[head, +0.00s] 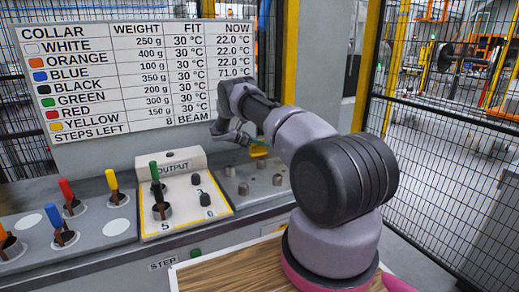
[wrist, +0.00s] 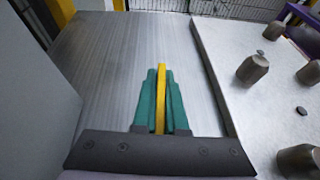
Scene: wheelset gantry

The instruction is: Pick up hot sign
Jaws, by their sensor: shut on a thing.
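The hot sign is a thin yellow plate (wrist: 161,95), seen edge-on between the two green fingers of my gripper (wrist: 160,72) in the wrist view. My gripper is shut on it. In the head view the yellow sign (head: 259,152) shows beside my gripper (head: 244,140), just above the back of the grey panel with metal pegs. The face of the sign cannot be read, and my arm stands in front of part of that area.
A sloped grey panel holds metal pegs (head: 277,180). To its left are the OUTPUT box (head: 178,167) with a green-handled piece (head: 154,172) and several colour-handled pieces. A collar table board (head: 138,75) stands behind. Wire fencing (head: 440,165) is at right.

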